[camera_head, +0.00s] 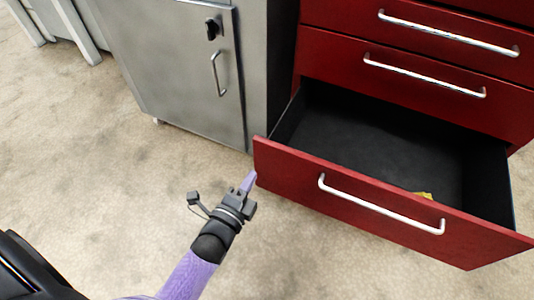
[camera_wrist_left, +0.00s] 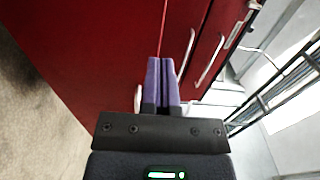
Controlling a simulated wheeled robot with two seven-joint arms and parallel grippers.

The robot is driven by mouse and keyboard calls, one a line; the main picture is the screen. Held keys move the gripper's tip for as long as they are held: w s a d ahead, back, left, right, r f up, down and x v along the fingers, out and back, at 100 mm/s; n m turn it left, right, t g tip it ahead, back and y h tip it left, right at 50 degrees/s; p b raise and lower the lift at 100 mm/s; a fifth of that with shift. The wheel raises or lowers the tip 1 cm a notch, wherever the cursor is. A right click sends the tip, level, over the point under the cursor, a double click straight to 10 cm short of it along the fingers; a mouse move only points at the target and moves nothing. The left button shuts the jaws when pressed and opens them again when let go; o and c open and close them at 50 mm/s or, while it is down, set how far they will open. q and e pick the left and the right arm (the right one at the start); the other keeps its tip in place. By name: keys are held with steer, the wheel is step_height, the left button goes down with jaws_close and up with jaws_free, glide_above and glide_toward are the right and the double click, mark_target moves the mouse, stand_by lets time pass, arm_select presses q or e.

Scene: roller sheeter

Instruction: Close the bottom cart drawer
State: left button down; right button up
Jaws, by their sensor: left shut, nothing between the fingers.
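The bottom cart drawer (camera_head: 290,170) is pulled open, with a red front, a silver bar handle (camera_head: 380,208) and a dark inside. A small yellow thing lies in it near the front. My left gripper (camera_head: 248,181) is shut and empty, close to the left end of the drawer front; I cannot tell whether it touches. In the left wrist view, the closed purple fingers (camera_wrist_left: 162,82) point at red cart surfaces with silver handles. My right gripper is not in view.
Above, the red cart's other drawers (camera_head: 420,82) are shut. A grey metal cabinet (camera_head: 175,70) with a handle stands to the left of the cart. The beige floor (camera_head: 90,150) is clear in front of the cabinet.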

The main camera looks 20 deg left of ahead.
mark_target(270, 147)
arm_select(q)
steer(key=w+b, duration=0.1)
steer(key=w, duration=0.1)
steer(key=w+b, duration=0.1)
steer(key=w, duration=0.1)
steer(key=w+b, duration=0.1)
steer(key=w, duration=0.1)
steer(key=shift+w+f, duration=0.25)
steer(key=shift+w+r, duration=0.2)
steer(key=shift+w, duration=0.45)
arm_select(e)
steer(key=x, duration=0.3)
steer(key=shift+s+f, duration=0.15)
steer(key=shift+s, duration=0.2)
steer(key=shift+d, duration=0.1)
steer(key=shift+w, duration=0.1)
